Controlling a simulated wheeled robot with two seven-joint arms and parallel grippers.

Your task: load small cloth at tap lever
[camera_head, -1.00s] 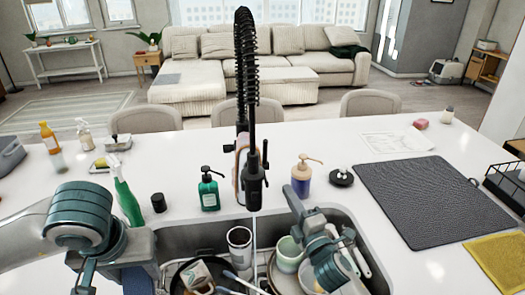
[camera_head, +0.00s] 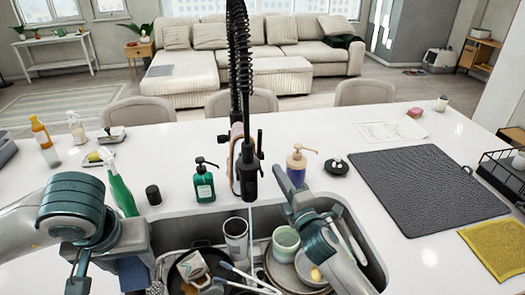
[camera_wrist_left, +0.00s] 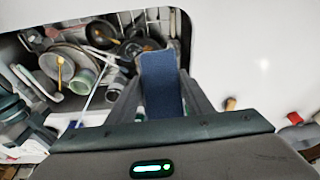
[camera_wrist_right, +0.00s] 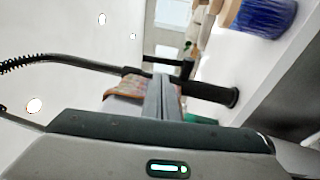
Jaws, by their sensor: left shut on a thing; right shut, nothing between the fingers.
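My left gripper (camera_wrist_left: 160,68) is shut on a narrow blue cloth (camera_wrist_left: 160,92). The cloth also shows in the head view (camera_head: 132,272), hanging over the sink's left edge. The black tap (camera_head: 249,170) with its spring hose stands at the middle of the sink's far side. Its thin lever (camera_head: 260,142) sticks up on the right. A patterned cloth-like piece (camera_wrist_right: 125,88) lies close by the tap in the right wrist view. My right gripper (camera_wrist_right: 166,98) is shut and empty, close to the tap; I cannot tell if it touches.
The sink holds a cup (camera_head: 235,237), a mug (camera_head: 191,264), a green bowl (camera_head: 286,242) and other dishes. A green soap bottle (camera_head: 204,185) and a purple soap pump (camera_head: 296,166) flank the tap. A dark mat (camera_head: 425,190) covers the right counter.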

